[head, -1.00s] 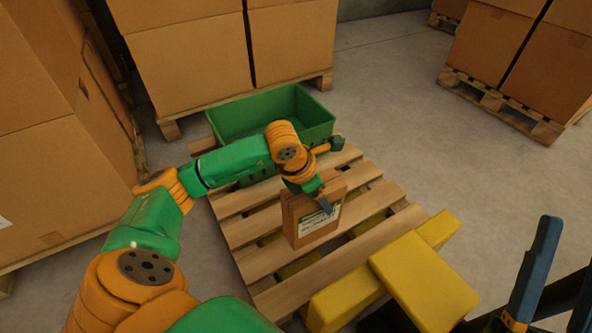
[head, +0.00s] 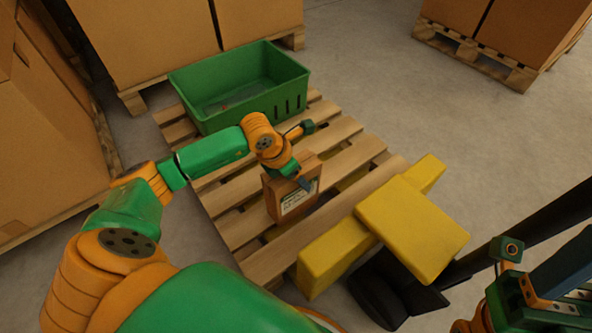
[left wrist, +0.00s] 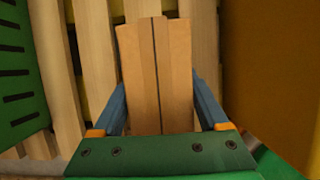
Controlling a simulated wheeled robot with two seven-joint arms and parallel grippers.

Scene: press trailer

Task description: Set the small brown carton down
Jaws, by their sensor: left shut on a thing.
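The small brown carton (head: 278,199), with a white label on its near side, stands upright at the middle of the wooden pallet (head: 238,232). My left gripper (head: 304,183) is shut on it from above. In the left wrist view, the carton's taped top (left wrist: 153,75) sits between the two blue fingers (left wrist: 160,105), with pallet slats below. I cannot tell whether its bottom touches the slats. My right gripper (head: 560,275) is at the lower right, cut off by the picture edge, away from the carton.
A green crate (head: 290,92) stands on the pallet's far end. Large boxes on pallets (head: 145,45) stand behind and at the left (head: 45,150). Grey floor (head: 375,85) is open at the right.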

